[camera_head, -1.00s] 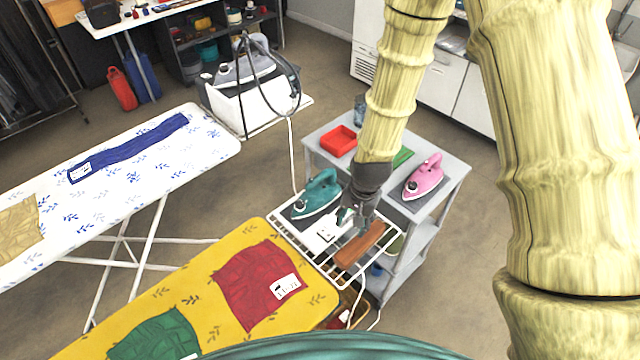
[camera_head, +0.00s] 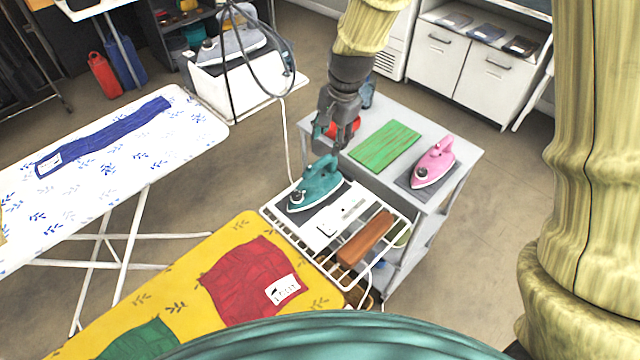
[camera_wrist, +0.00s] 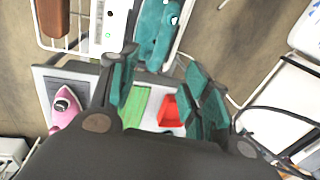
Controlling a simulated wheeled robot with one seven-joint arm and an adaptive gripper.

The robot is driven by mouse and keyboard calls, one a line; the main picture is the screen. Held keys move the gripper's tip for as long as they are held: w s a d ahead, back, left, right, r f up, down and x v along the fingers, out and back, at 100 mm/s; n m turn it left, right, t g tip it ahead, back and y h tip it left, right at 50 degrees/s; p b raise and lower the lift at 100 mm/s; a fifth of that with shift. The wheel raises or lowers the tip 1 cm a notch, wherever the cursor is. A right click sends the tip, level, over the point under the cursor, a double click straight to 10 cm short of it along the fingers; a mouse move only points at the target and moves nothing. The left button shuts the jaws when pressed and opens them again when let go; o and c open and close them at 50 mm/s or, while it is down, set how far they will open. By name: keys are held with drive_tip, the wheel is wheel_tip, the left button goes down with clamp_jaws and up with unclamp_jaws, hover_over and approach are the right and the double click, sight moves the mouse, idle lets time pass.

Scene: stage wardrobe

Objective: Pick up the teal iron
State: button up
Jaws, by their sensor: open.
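The teal iron (camera_head: 318,184) rests on a dark pad on the white wire rack at the end of the yellow ironing board. In the wrist view the teal iron (camera_wrist: 158,30) shows at the top, beyond my fingers. My gripper (camera_head: 328,142) is open and empty, above and just behind the iron, with its fingers pointing down. In the wrist view my gripper (camera_wrist: 160,88) has its teal finger pads spread apart, with the iron beyond them. I cannot tell whether any finger touches the iron.
A pink iron (camera_head: 434,163) stands on the grey cart (camera_head: 365,139) beside a green board (camera_head: 386,145). A red tray (camera_head: 343,130) is partly behind my gripper. A brown block (camera_head: 365,238) and a white item (camera_head: 340,216) lie on the rack. A white cord (camera_head: 284,140) hangs left of the cart.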

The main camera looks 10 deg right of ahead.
sight(324, 159)
drive_tip(key=shift+w+a+f+p, duration=0.25)
drive_tip(key=shift+f+p, duration=0.35)
drive_tip(key=shift+f, duration=1.15)
drive_tip(key=shift+w+a+f+p, duration=0.25)
drive_tip(key=shift+f+p, duration=0.35)
drive_tip(key=shift+f, duration=1.2)
drive_tip(key=shift+w+a+f+p, duration=0.15)
drive_tip(key=shift+w+f+p, duration=0.35)
drive_tip(key=shift+f, duration=1.25)
drive_tip(key=shift+s, duration=0.15)
clamp_jaws()
